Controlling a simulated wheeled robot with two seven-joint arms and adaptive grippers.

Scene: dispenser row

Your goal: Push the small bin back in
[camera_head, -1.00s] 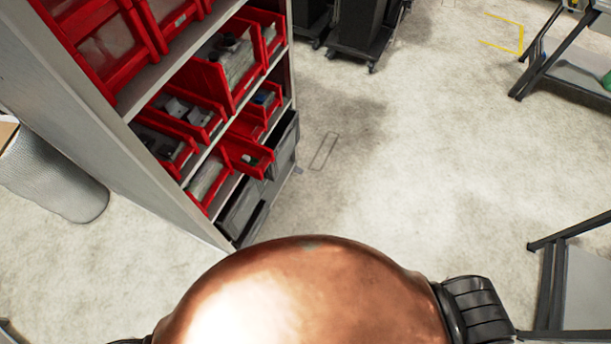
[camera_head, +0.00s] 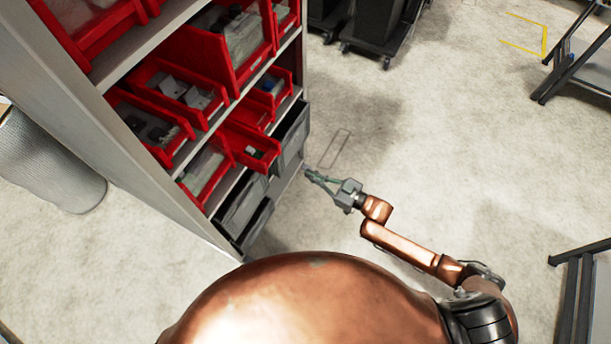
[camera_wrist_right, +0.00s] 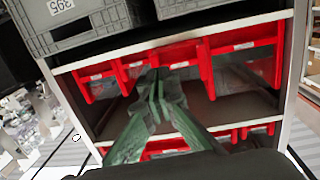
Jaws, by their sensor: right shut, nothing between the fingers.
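A small red bin (camera_head: 259,165) sticks out past the front of its shelf in the head view, with a small green item in it. My right gripper (camera_head: 308,173) is shut and empty, in front of the shelf unit to the right of and a little below this bin in the picture. The right gripper also shows in the right wrist view (camera_wrist_right: 155,88), with its fingertips overlapping a row of red bins (camera_wrist_right: 185,55). Contact with a bin cannot be told, nor which of these is the protruding one. My left gripper is out of view.
The shelf unit (camera_head: 75,110) holds several other red bins and, low down, grey crates (camera_head: 245,203). A grey crate (camera_wrist_right: 75,30) also shows in the right wrist view. Open floor (camera_head: 430,170) lies right of the unit. Dark carts (camera_head: 380,30) stand behind.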

